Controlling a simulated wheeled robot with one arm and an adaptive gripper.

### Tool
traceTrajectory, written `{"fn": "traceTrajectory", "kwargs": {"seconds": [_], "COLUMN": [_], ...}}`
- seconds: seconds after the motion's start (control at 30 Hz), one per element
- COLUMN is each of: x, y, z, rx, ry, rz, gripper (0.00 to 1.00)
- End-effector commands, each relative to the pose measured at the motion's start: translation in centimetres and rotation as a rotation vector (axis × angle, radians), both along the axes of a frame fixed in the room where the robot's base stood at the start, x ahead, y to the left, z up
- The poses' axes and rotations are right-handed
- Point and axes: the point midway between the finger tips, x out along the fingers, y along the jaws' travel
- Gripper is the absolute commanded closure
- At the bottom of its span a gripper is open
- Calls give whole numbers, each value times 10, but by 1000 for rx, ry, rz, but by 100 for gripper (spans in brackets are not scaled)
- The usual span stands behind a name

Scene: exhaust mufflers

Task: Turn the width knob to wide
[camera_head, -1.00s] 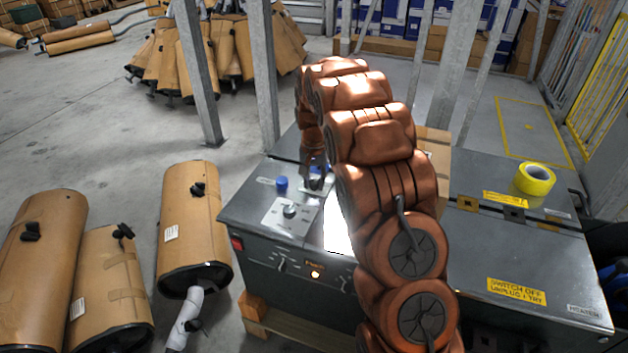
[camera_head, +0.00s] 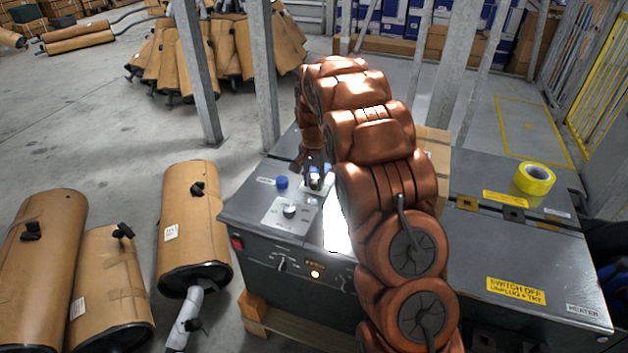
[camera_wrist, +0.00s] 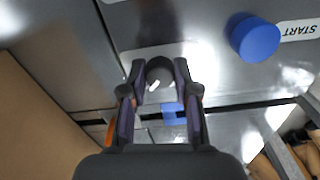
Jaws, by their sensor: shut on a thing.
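My gripper (camera_wrist: 160,66) is shut on a dark round knob (camera_wrist: 159,76) with a white mark, on a light plate (camera_wrist: 130,55) in the wrist view. One finger is on each side of it. In the head view my gripper (camera_head: 314,176) is over the machine's top, right of the blue START button (camera_head: 281,182), and mostly hides this knob. The knob's label is not readable, so I cannot confirm its name or setting. The START button also shows in the wrist view (camera_wrist: 255,40).
Another dark knob (camera_head: 289,211) sits on a pale plate nearer the front edge. The front panel has a knob (camera_head: 282,265) and a lit orange light (camera_head: 315,274). A cardboard box (camera_head: 436,150) and yellow tape (camera_head: 534,178) are to the right.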

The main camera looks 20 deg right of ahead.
Motion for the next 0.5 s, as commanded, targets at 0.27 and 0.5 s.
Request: {"fn": "traceTrajectory", "kwargs": {"seconds": [0.27, 0.5], "x": [0, 0], "y": [0, 0], "z": [0, 0], "rx": [1, 1], "ry": [-1, -1], "rz": [0, 0], "gripper": [47, 45]}}
